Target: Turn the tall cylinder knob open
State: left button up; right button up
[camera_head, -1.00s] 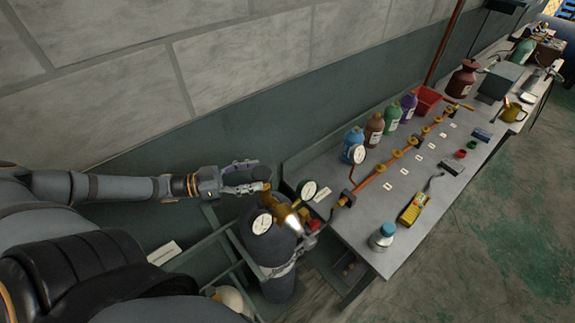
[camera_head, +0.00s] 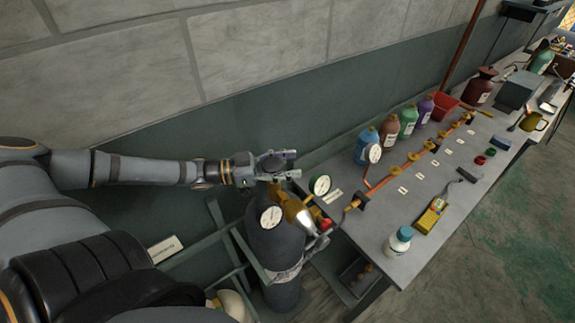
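The tall cylinder (camera_head: 275,247) is dark grey and stands upright in a frame left of the bench. A round white gauge (camera_head: 271,217) and a brass valve (camera_head: 294,210) sit at its top. My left gripper (camera_head: 290,165) is just above the valve, its fingers apart and pointing right. A dark rounded shape, seemingly the knob (camera_head: 271,164), shows between the fingers' bases. I cannot tell whether the fingers touch it. My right gripper is not in view.
A second gauge (camera_head: 320,185) and a red part are close right of the valve. The bench (camera_head: 400,205) holds a copper pipe (camera_head: 405,163) with several brass valves, several bottles, a white jar (camera_head: 399,241) and a yellow meter (camera_head: 431,215). The wall is close behind.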

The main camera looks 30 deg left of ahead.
pick_arm(q)
jog(key=shift+w+d, duration=0.15)
jog(key=shift+w, duration=0.05)
jog(key=c, duration=0.8)
jog(key=shift+f, duration=0.1)
jog(key=shift+c, duration=0.4)
jog(key=shift+r+n+t+y+p, duration=0.25)
jog(key=shift+n+t+y+p, duration=0.15)
jog(key=shift+t+p, duration=0.15)
jog(key=n+t+y+p, duration=0.1)
jog(key=n+y+p, duration=0.1)
jog(key=a+n+t+y+p, duration=0.1)
jog(key=shift+w+t+y+p, duration=0.35)
jog(key=shift+w+y+p, duration=0.05)
jog(key=shift+a+f+n+t+y+p, duration=0.1)
jog(key=shift+a+n+t+y+p, duration=0.1)
jog(key=shift+n+t+y+p, duration=0.35)
jog(key=shift+c, duration=0.2)
jog(key=shift+w+f+y, duration=0.1)
jog(key=shift+f+y, duration=0.1)
jog(key=shift+y, duration=0.25)
jog(key=shift+a, duration=0.1)
jog(key=shift+f, duration=0.1)
jog(key=shift+c, duration=0.2)
